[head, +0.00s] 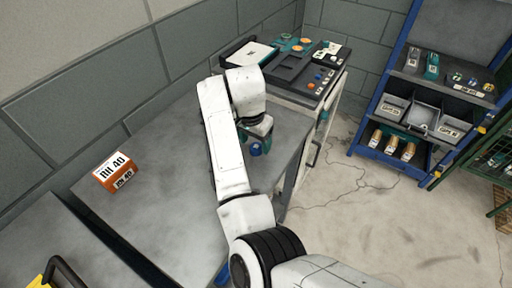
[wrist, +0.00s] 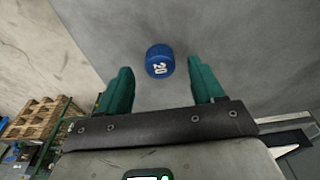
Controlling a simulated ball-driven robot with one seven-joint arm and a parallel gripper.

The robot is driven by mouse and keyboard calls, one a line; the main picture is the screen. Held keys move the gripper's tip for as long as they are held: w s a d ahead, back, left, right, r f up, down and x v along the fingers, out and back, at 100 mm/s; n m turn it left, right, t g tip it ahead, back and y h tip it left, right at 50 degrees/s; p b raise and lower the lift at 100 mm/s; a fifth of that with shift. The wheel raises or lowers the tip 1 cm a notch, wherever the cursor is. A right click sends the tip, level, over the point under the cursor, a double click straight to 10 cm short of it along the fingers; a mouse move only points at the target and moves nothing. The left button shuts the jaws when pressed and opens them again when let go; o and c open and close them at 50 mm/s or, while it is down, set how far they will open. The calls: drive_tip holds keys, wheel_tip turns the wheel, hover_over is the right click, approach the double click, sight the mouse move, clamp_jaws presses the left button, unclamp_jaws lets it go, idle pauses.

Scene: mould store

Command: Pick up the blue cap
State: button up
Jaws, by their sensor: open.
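The blue cap (head: 256,150) is a small round piece on the grey table, near its right edge. In the wrist view the blue cap (wrist: 160,60) shows a white "20" on its face. My gripper (head: 257,142) is over the cap, with its teal fingers spread. In the wrist view my gripper (wrist: 160,74) is open, and the cap appears in line with the gap, just past the fingertips. The fingers do not touch it. The exact height above the cap is hard to tell.
An orange-white box (head: 115,172) marked "RH 40" stands on the table's left. A dark workbench (head: 290,75) with small parts adjoins the table's far end. A blue shelf rack (head: 362,140) stands at right. Pallets (wrist: 42,120) show in the wrist view. The table around the cap is clear.

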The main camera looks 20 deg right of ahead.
drive_tip(key=shift+w+d+f, duration=0.1)
drive_tip(key=shift+d+f, duration=0.05)
drive_tip(key=shift+f, duration=1)
drive_tip(key=c, duration=1.1)
drive_tip(key=shift+r, duration=0.1)
